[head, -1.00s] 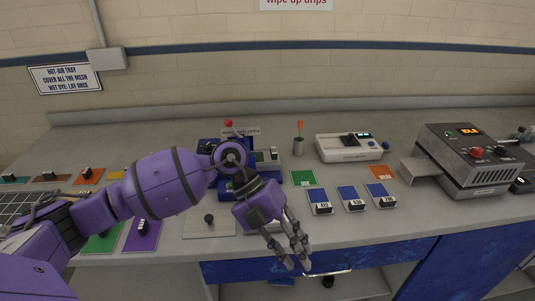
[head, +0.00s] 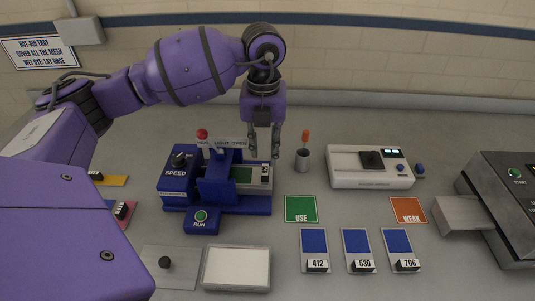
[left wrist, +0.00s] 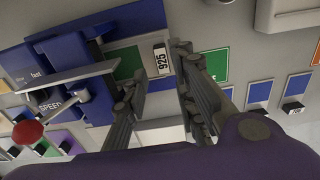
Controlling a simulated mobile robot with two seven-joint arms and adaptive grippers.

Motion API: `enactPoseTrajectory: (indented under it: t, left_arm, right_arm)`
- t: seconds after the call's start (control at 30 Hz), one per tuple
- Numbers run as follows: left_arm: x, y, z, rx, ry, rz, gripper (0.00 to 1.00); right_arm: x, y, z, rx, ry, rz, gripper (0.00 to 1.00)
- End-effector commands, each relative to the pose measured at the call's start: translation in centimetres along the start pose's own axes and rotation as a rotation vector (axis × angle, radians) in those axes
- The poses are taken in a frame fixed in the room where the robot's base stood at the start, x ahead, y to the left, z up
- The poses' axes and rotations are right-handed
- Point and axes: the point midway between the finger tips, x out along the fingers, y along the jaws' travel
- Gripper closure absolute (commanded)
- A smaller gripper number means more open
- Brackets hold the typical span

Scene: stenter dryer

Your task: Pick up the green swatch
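A green swatch (head: 243,175) lies in the blue machine, with a dark-topped tag at its right end. In the left wrist view the green swatch (left wrist: 127,63) shows beside a tag reading 925. My left gripper (head: 263,155) points down above the right part of the blue machine (head: 175,187). Its fingers are apart and empty, and in the wrist view the gripper (left wrist: 165,100) spans the area just below the swatch and tag. A separate green card marked USE (head: 300,209) lies right of the machine. My right gripper is not in view.
Blue swatches tagged 412 (head: 314,242), 530 (head: 356,242) and 706 (head: 398,242) lie in front of an orange WEAK card (head: 408,209). A cup (head: 302,160) and a white meter (head: 370,168) stand behind. A white tray (head: 237,285) is in front. A red-knobbed lever (head: 202,134) rises from the machine.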

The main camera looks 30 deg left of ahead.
Motion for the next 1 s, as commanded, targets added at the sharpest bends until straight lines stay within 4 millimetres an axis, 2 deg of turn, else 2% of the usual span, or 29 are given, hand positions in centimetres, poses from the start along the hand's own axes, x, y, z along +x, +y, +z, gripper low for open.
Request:
enactPoseTrajectory:
  t: [0.17, 0.43, 0.53, 0.73, 0.77, 0.93, 1.0]
  left_arm:
    - [2.1, 0.0, -0.1, -0.001, 0.003, 0.000, 0.75]
    - [5.9, -0.4, -0.1, 0.001, 0.002, -0.001, 0.75]
    - [6.6, -0.4, -0.2, 0.001, 0.001, -0.002, 0.75]
    - [6.7, -0.4, -0.1, 0.001, 0.001, -0.002, 0.75]
    - [6.7, -0.4, -0.1, 0.001, 0.001, -0.002, 0.76]
    - [6.7, -0.4, -0.1, 0.001, 0.001, -0.002, 0.99]
    - [6.7, -0.4, -0.1, 0.001, 0.001, -0.002, 1.00]
  right_arm:
    - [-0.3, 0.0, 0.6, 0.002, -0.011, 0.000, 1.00]
    - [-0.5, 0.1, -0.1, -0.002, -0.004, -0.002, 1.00]
    - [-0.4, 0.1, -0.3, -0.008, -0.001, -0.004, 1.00]
    - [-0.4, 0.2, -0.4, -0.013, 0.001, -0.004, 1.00]
    - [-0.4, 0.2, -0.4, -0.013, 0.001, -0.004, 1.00]
    - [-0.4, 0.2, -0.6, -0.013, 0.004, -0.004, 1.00]
    - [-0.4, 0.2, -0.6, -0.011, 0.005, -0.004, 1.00]
